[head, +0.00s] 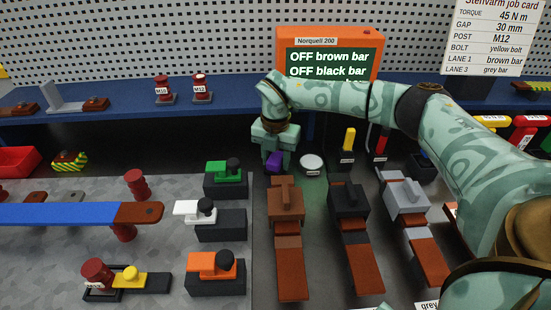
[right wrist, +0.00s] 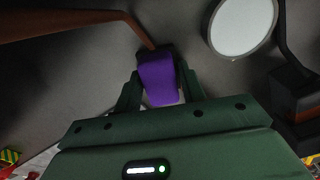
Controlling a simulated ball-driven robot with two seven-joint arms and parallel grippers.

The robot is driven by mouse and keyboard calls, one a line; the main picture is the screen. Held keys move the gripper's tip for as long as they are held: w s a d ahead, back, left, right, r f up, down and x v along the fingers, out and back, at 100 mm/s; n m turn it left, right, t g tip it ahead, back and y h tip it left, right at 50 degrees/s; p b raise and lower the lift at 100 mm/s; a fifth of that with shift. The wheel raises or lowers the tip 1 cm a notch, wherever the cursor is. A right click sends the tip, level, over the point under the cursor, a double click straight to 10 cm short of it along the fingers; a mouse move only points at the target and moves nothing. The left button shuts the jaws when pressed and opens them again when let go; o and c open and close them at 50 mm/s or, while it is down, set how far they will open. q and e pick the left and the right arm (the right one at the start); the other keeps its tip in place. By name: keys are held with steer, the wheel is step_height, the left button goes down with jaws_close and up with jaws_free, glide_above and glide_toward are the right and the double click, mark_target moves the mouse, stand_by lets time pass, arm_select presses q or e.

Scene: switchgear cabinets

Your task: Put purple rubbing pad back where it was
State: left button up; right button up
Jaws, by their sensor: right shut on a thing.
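The purple rubbing pad (right wrist: 158,80) is between the fingers of my right gripper (right wrist: 160,92), which is shut on it. In the head view the pad (head: 274,161) shows below my right gripper (head: 276,150), over the dark panel behind the brown switch block and left of a round white disc (head: 312,162). I cannot tell whether the pad touches the surface below it. In the right wrist view the white disc (right wrist: 241,26) lies to the upper right, apart from the pad. My left gripper is not in view.
Brown (head: 286,200), black (head: 348,198) and grey (head: 405,195) switch blocks stand in front. Yellow (head: 348,139) and red (head: 381,142) handles stand right of the disc. An orange display (head: 330,40) reads OFF brown bar, OFF black bar. A blue shelf (head: 120,105) runs behind.

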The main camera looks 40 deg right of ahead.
mark_target(276, 156)
steer(key=o, duration=0.9)
steer(key=shift+o, duration=0.2)
step_height(276, 156, up, 12)
steer(key=p, duration=0.3)
